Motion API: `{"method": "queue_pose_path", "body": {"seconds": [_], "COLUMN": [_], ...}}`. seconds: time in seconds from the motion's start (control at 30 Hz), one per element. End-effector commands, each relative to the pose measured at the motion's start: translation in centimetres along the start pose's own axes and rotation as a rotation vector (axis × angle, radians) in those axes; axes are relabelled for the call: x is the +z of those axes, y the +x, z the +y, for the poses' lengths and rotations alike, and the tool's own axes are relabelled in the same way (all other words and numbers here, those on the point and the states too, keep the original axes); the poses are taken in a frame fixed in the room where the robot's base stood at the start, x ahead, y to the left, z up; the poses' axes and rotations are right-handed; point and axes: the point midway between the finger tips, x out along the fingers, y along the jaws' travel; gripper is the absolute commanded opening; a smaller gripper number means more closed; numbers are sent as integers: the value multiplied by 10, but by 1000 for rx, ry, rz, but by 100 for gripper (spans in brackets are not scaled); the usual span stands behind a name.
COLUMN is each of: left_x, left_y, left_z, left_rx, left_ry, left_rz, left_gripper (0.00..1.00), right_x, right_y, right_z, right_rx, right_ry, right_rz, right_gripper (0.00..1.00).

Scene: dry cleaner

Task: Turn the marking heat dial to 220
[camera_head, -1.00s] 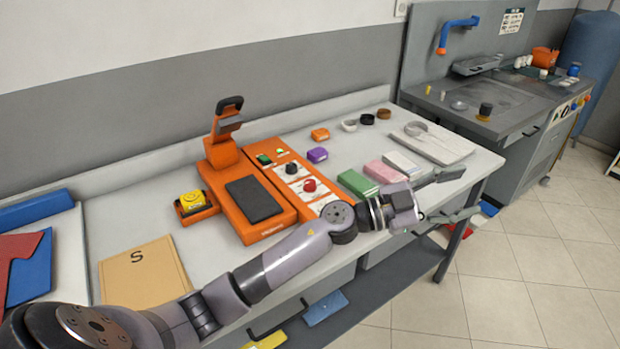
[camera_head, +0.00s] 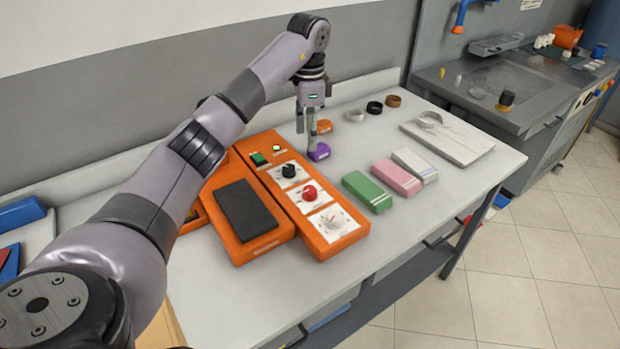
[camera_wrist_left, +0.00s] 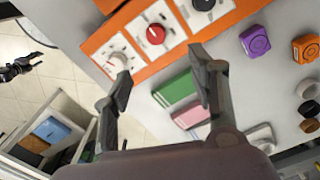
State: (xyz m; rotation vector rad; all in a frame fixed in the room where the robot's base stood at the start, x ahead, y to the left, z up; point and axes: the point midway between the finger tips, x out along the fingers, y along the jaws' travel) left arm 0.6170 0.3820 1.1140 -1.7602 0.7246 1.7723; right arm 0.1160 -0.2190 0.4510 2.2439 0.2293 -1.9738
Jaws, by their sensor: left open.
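An orange control panel (camera_head: 318,215) on the table carries three dials in a row. They are a black dial (camera_head: 289,170), a red dial (camera_head: 310,192) and a white dial (camera_head: 333,218) nearest the front edge. The labels are too small to read. The wrist view shows the white dial (camera_wrist_left: 117,60), red dial (camera_wrist_left: 156,34) and black dial (camera_wrist_left: 204,4). My left gripper (camera_head: 312,150) points down beyond the panel, near a purple block, touching no dial. It is open and empty in the wrist view (camera_wrist_left: 163,76). My right gripper (camera_wrist_left: 42,54) shows open at that view's left edge.
The purple block (camera_head: 321,153) and an orange block (camera_head: 325,127) sit right of the panel. Green (camera_head: 367,191), pink (camera_head: 396,177) and white (camera_head: 415,164) blocks lie farther right. An orange press with a dark pad (camera_head: 246,209) stands left of the dials.

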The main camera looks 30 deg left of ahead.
Motion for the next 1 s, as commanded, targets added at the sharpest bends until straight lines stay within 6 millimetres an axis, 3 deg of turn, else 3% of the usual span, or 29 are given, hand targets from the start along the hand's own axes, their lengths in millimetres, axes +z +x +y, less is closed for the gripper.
{"method": "queue_pose_path", "body": {"seconds": [0.2,0.33,0.47,0.7,1.0], "left_x": [-1,-1,-1,-2,-2], "left_y": [37,65,94,141,168], "left_z": [2,2,2,3,2], "left_rx": [5,6,6,6,2], "left_ry": [6,6,7,7,8], "left_rz": [-1,-1,0,1,4], "left_gripper": [53,53,53,53,53], "right_x": [39,54,47,14,21], "right_y": [-6,-15,-21,-28,-32], "right_z": [13,18,17,6,4], "right_rx": [15,20,19,7,4], "right_ry": [-8,-11,-10,-3,-2], "right_rz": [-57,-80,-71,-21,-34], "right_gripper": [40,40,40,40,40]}}
